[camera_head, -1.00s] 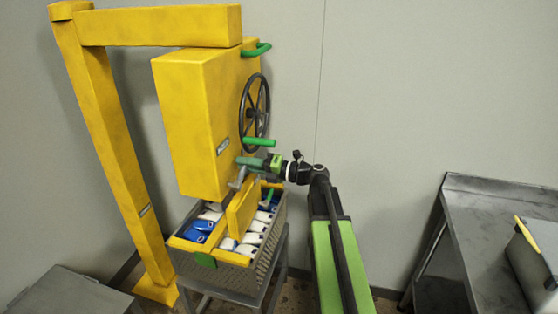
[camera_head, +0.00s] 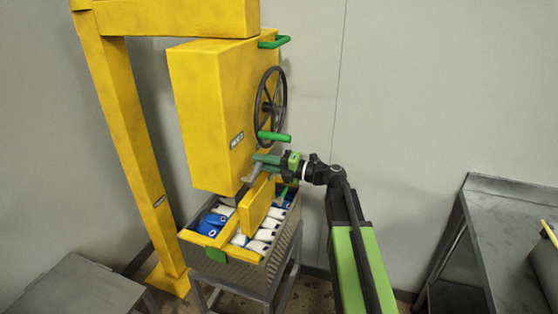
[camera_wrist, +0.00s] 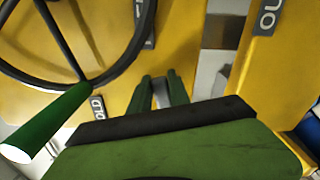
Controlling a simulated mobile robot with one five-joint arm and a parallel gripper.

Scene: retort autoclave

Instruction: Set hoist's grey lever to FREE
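The yellow hoist body (camera_head: 205,110) hangs from a yellow frame and carries a black handwheel with a green knob. The grey lever (camera_head: 252,174) is at the hoist's lower right side, a short metal bar. My gripper (camera_head: 262,160) is at the lever. In the wrist view, my gripper's green fingers (camera_wrist: 160,88) stand on both sides of the grey lever (camera_wrist: 162,95), which fills the gap between them. A label ending in "OLD" (camera_wrist: 97,104) shows left of the fingers. Another label (camera_wrist: 149,28) higher up is partly hidden and unreadable, so the lever's setting is unclear.
The black handwheel (camera_head: 270,107) and its green knob (camera_head: 274,136) are just above my gripper. A basket (camera_head: 255,272) of blue and white packs stands on a stand below, with a yellow plate (camera_head: 255,206) above it. A grey table (camera_head: 510,205) is at right.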

